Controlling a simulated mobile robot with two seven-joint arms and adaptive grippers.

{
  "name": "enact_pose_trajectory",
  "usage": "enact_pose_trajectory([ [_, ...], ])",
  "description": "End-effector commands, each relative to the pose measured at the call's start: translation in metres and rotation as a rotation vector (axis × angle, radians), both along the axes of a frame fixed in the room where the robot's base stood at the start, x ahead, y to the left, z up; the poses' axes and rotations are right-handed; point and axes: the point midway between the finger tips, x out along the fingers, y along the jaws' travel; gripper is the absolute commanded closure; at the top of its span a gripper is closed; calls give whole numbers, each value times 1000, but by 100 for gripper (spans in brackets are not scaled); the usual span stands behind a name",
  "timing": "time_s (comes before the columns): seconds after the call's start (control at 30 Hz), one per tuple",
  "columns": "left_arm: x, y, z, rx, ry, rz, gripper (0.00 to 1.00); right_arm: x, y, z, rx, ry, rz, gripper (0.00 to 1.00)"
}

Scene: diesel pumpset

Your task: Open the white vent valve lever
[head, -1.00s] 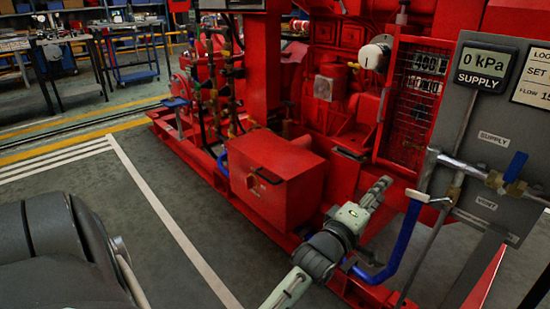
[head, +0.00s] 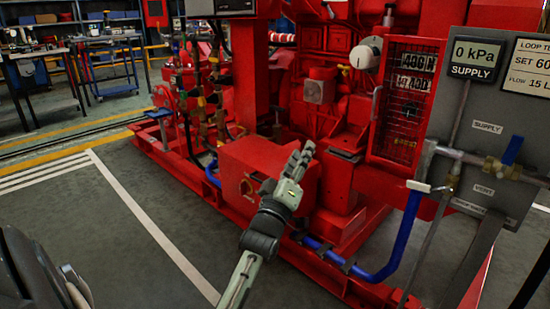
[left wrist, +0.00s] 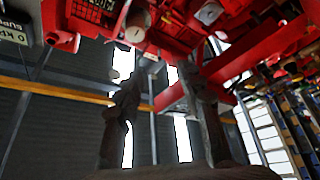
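The white vent valve lever (head: 418,186) shows in the head view at the left edge of the grey panel (head: 490,225). It lies roughly level in the picture, on a brass valve above a blue hose, left of the VENT label (head: 481,190). My left gripper (head: 299,160) is well left of the lever, in front of the red pumpset, and touches nothing that I can see. In the left wrist view my left gripper (left wrist: 163,85) has its two dark fingers apart with nothing between them. I cannot make out the lever there. My right gripper is not in view.
A blue supply lever (head: 513,150) stands above the vent lever, right of it. The blue hose (head: 405,235) curves down towards the red base. A red box (head: 240,180) is behind my left gripper. The gauge (head: 474,58) reads 0 kPa. Grey floor (head: 100,225) is open at left.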

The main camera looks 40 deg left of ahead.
Motion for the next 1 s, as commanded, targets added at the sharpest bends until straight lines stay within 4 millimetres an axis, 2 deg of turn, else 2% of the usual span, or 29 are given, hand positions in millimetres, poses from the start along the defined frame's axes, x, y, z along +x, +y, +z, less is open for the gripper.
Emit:
enact_pose_trajectory([
  [0.23,-4,19,3,84,-17,69,62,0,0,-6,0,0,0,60],
  [0.63,-5,23,5,104,-22,86,62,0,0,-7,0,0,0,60],
  [0.87,-5,23,5,104,-20,84,89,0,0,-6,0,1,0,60],
  [0.93,-4,14,6,125,-10,76,98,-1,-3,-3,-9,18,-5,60],
  [1.0,-3,-11,6,188,15,58,100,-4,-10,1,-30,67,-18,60],
])
